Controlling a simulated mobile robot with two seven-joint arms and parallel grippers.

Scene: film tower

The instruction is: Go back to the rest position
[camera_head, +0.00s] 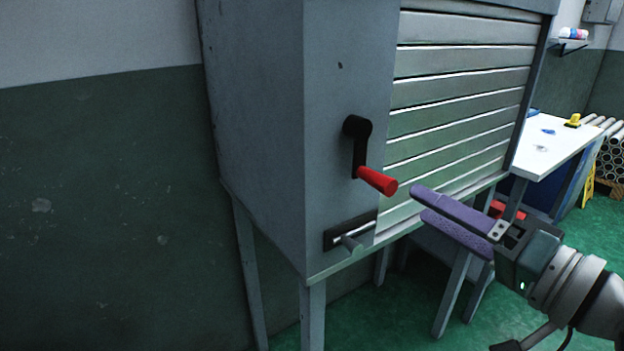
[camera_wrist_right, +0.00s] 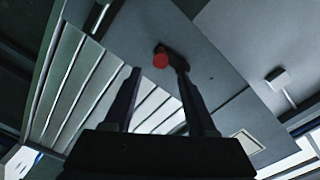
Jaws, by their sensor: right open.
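My right gripper (camera_head: 418,202) comes in from the right in the head view, with purple fingers pointing left. It is open and empty. Its fingertips are a little right of and below a red crank handle (camera_head: 376,181) and look apart from it. The black crank arm (camera_head: 358,145) is on the front of a grey cabinet (camera_head: 255,130). In the right wrist view, my dark fingers (camera_wrist_right: 157,70) stand apart, with the red handle end (camera_wrist_right: 160,60) beyond and between them. My left gripper is not in view.
The cabinet has a slatted shutter (camera_head: 460,90) and a slot with a lever (camera_head: 352,243) below the crank. A white table (camera_head: 552,150) with small items stands at the right, near stacked tubes (camera_head: 612,160). Green floor (camera_head: 400,315) shows below the cabinet's legs.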

